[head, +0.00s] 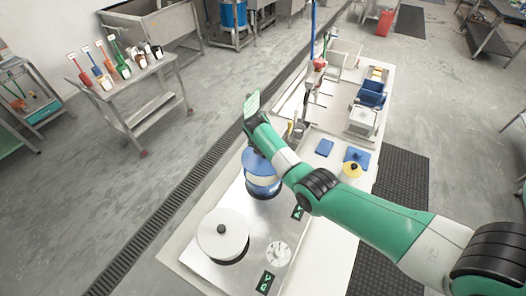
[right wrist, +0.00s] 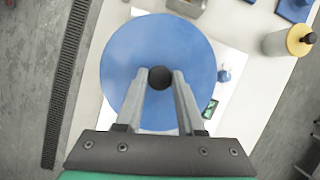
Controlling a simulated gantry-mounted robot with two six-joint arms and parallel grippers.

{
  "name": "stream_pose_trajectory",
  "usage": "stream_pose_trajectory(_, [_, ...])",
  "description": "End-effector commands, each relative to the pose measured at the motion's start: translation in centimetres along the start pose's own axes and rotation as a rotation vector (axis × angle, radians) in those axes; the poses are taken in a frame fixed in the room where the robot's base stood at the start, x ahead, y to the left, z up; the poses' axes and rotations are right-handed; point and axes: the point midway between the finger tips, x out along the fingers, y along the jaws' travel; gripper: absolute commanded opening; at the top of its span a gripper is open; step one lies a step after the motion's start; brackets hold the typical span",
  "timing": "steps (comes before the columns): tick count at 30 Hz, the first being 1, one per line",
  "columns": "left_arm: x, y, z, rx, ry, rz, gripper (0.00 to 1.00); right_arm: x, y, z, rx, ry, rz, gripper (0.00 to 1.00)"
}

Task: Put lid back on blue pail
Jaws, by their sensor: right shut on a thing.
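The round blue lid (right wrist: 190,50) with a black knob (right wrist: 160,77) fills the middle of the right wrist view. My right gripper (right wrist: 161,80) is shut on the knob, one finger on each side. In the head view the lid (head: 254,160) is over the blue pail (head: 264,190), which has a pale band around it. I cannot tell whether the lid is seated or slightly above the rim. The lid hides the pail in the right wrist view. My right arm covers part of both in the head view. My left gripper is not in view.
A white round lid (head: 222,230) with a black knob is at the near left of the bench. Blue flat pieces (head: 324,147) and a yellow-topped container (head: 351,170) lie right of the pail. A blue bin (head: 371,92) stands further back.

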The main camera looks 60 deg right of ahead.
Motion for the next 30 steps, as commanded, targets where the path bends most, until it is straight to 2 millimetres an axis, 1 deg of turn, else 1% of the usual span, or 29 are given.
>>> stream_pose_trajectory(13, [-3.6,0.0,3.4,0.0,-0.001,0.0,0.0,4.1,0.0,-1.7,0.001,0.0,0.0,0.0])
stream_pose_trajectory(18, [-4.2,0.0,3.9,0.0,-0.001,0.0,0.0,5.3,0.0,-2.2,0.0,0.0,0.0,0.0])
stream_pose_trajectory(22, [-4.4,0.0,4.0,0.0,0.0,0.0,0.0,5.7,0.0,-2.4,0.001,0.0,-0.001,0.0])
stream_pose_trajectory(30, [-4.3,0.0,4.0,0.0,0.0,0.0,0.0,5.7,0.0,-2.4,0.001,0.0,0.0,0.0])
